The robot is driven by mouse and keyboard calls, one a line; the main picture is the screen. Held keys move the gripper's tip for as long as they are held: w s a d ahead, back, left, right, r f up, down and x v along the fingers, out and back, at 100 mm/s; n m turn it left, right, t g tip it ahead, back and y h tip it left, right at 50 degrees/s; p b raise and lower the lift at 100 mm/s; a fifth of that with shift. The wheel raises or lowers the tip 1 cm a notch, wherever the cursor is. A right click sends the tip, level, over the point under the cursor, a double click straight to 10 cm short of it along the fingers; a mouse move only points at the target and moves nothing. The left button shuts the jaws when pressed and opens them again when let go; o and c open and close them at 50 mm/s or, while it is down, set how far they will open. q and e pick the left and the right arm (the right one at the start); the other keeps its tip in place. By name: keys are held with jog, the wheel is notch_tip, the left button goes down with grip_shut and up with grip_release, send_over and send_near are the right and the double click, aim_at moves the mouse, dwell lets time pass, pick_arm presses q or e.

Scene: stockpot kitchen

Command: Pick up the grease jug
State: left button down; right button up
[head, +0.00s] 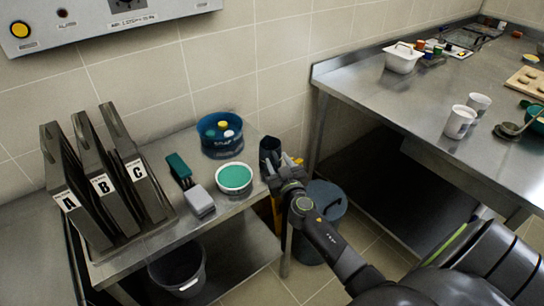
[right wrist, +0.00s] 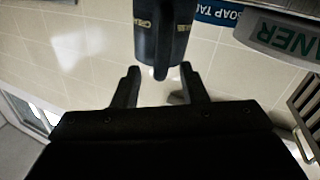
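The grease jug (head: 269,152) is a dark, upright vessel at the right end of the low steel table, partly hidden behind my right gripper (head: 278,172). In the right wrist view the jug (right wrist: 150,35) appears upside down, with pale lettering on its side and a dark handle toward me. My right gripper (right wrist: 160,75) is open there. Its two fingers are apart, with the lower end of the handle close to the gap between their tips. I see no finger closed on it. My left gripper is not in view.
A blue soap tub (head: 220,150), a green-topped white tub (head: 234,190) and a grey block (head: 200,203) share the low table (head: 160,235). Black holders marked A, B and C (head: 133,170) stand left.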

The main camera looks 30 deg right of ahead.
jog(key=shift+x, duration=1.1)
grip_shut()
